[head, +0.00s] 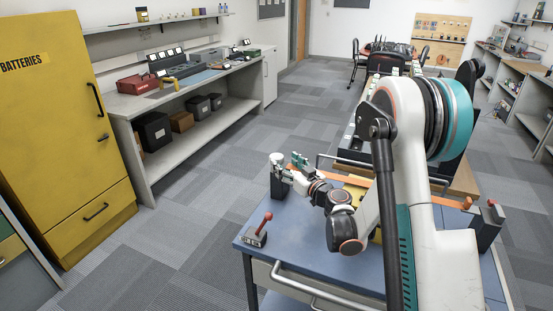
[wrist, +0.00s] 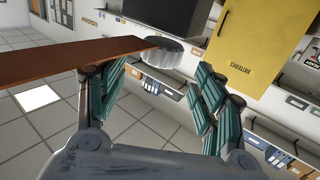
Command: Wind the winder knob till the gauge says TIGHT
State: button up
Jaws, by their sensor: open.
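A pale, ribbed knob (wrist: 165,52), likely the winder knob, shows in the wrist view just beyond and between my gripper's fingers. In the head view a whitish knob (head: 277,159) tops a dark post (head: 280,186) at the workbench's far left corner. My gripper (head: 298,163) is beside it on the right, its teal fingers open and empty. The fingers also show spread apart in the wrist view (wrist: 160,100). I cannot tell whether they touch the knob. An orange-brown strip (wrist: 70,62) runs to the knob from the left. I can make out no gauge reading.
The blue workbench (head: 290,245) carries a small red-handled lever (head: 262,229) at its left edge and a dark post (head: 487,226) at its right. My arm hides much of the middle. A yellow batteries cabinet (head: 60,130) stands at the left; carpeted floor lies between.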

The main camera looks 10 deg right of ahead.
aim_at(281, 160)
jog(key=b+x, duration=0.1)
jog(key=x, duration=0.5)
jog(key=shift+w, duration=0.1)
jog(key=c, duration=1.1)
